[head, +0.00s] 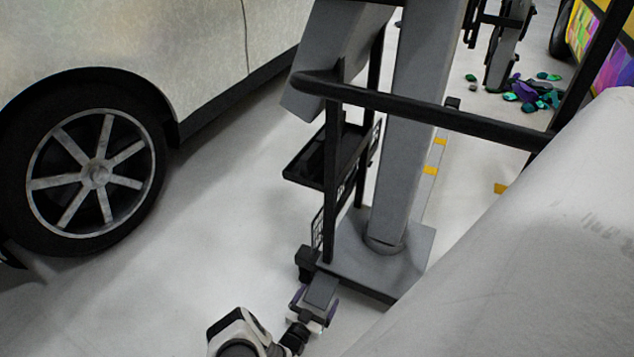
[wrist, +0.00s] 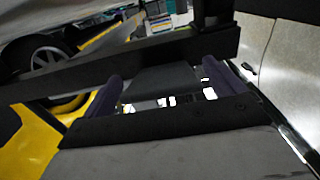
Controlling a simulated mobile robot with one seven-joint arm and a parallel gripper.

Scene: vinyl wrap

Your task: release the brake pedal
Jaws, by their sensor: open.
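A dark grey flat pedal (head: 322,289) sticks out low from the base of the grey wheeled machine (head: 402,140), near its front left corner. My gripper (head: 314,302) is down near the floor at this corner, its purple fingers on either side of the pedal. In the wrist view, my gripper (wrist: 160,86) is open, with the grey pedal (wrist: 165,80) showing between the purple fingers. I cannot tell whether the fingers touch it. The pedal's far end and its joint with the base are hidden.
A black handle bar (head: 430,112) and a black tray (head: 325,158) hang on the machine above. A car wheel (head: 97,176) stands at left. Clear floor (head: 220,215) lies between car and machine.

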